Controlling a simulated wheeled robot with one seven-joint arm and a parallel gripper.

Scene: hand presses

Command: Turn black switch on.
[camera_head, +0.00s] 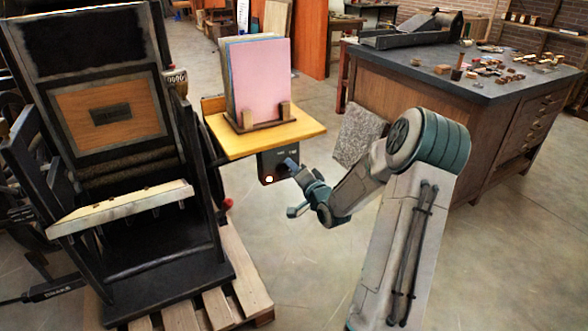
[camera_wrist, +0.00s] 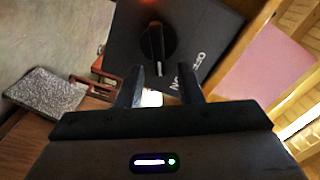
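The black switch is a round knob with a raised grip bar (camera_wrist: 157,45); it sits on the face of a dark control box (camera_wrist: 205,28), which also shows in the head view (camera_head: 268,168) under a wooden shelf. White lettering lies beside the knob, tilted and only partly legible. Contact cannot be told. In the head view the gripper (camera_head: 291,166) is at the box and hides the knob.
The wooden shelf (camera_head: 262,140) with pink and blue sheets (camera_head: 262,75) in a holder is just above the box. The large black press (camera_head: 160,265) stands left on a pallet (camera_head: 222,308). A workbench (camera_head: 480,120) stands right; the floor between is open.

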